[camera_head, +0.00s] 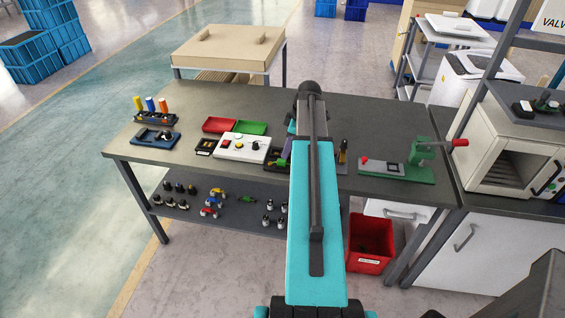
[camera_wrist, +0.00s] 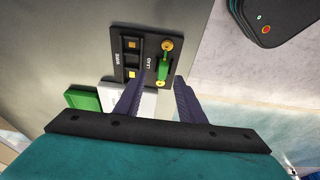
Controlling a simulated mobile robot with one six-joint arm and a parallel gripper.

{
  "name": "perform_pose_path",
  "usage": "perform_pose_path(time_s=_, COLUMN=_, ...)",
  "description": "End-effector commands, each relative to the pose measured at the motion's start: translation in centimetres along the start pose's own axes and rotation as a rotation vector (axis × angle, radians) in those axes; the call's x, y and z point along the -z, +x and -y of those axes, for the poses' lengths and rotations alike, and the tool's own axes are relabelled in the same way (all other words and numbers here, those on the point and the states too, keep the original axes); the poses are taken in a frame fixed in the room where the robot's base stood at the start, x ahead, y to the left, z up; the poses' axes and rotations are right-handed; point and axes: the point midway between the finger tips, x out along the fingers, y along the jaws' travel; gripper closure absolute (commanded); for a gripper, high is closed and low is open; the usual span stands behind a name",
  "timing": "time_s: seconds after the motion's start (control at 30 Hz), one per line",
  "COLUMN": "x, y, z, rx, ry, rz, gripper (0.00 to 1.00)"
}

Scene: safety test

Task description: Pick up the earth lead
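The earth lead, a short green piece with brass-coloured ends (camera_wrist: 164,67), lies on a black panel (camera_wrist: 130,58) beside the printed word "LEAD" in the wrist view. My gripper (camera_wrist: 162,80) is open, with its two dark purple fingers apart on either side of the lead's near end. The fingers hold nothing. Whether they touch the lead or hover above it, I cannot tell. In the head view my arm hides most of the gripper and panel; a bit of purple finger (camera_head: 286,152) shows left of the arm.
A white control box (camera_head: 243,147) and red (camera_head: 219,125) and green (camera_head: 250,128) trays stand left of the arm on the grey workbench (camera_head: 185,100). A green device with a red-knobbed lever (camera_head: 400,172) stands to the right. A red bin (camera_head: 370,242) is on the floor.

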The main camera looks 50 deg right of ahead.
Motion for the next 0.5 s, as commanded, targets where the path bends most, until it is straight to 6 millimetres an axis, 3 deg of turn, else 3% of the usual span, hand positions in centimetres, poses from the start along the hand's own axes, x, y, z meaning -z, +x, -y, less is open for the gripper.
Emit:
perform_pose_path(time_s=0.23, x=0.1, y=0.5, z=0.1, rx=0.001, ry=0.0, rz=0.0, gripper=0.64)
perform_pose_path(time_s=0.5, x=0.4, y=2.5, z=0.5, rx=0.003, ry=0.001, rz=0.0, gripper=0.64)
